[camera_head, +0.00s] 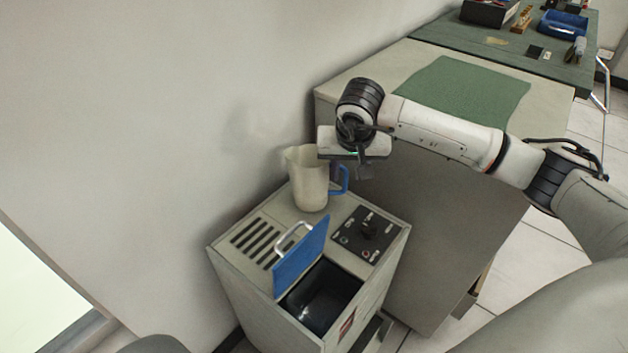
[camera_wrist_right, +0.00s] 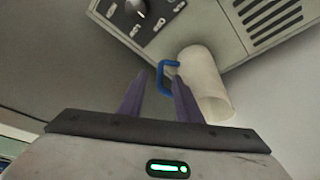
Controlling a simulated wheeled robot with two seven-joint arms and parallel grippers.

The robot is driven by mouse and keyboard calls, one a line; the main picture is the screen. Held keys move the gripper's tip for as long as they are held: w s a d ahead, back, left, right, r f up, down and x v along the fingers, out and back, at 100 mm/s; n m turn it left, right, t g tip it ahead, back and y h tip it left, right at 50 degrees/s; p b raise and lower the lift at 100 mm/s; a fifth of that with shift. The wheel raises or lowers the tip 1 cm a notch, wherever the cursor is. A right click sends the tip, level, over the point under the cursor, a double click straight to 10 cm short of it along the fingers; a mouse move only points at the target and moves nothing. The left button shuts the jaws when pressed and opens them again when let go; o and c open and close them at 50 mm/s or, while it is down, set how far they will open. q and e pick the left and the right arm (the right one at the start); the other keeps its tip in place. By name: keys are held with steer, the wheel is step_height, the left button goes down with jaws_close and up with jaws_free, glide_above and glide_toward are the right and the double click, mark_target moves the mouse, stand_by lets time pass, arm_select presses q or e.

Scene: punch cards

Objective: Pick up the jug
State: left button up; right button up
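A cream jug (camera_head: 309,180) with a blue handle (camera_head: 341,181) stands upright on top of a grey cabinet, near the wall. My right gripper (camera_head: 350,172) is just to the right of the jug at the handle's height. In the right wrist view the jug (camera_wrist_right: 204,84) is to the right, and its blue handle (camera_wrist_right: 163,76) lies ahead of and between the two purple fingers of my right gripper (camera_wrist_right: 159,82). These fingers are apart, with a gap between them, and do not visibly grip the handle. My left gripper is not in view.
The grey cabinet (camera_head: 232,262) has a raised blue lid (camera_head: 300,258) over an open bin, vent slots and a knob panel (camera_head: 350,240). A taller cabinet (camera_head: 440,220) with a green mat (camera_head: 465,90) stands to the right. A green table with trays is at the back.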

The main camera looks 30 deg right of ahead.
mark_target(345, 179)
steer(key=x, duration=0.5)
steer(key=shift+w+f, duration=0.15)
steer(key=shift+f, duration=0.05)
jaws_close()
stand_by(0.3)
stand_by(0.8)
steer(key=shift+w+r, duration=0.1)
steer(key=shift+r, duration=0.05)
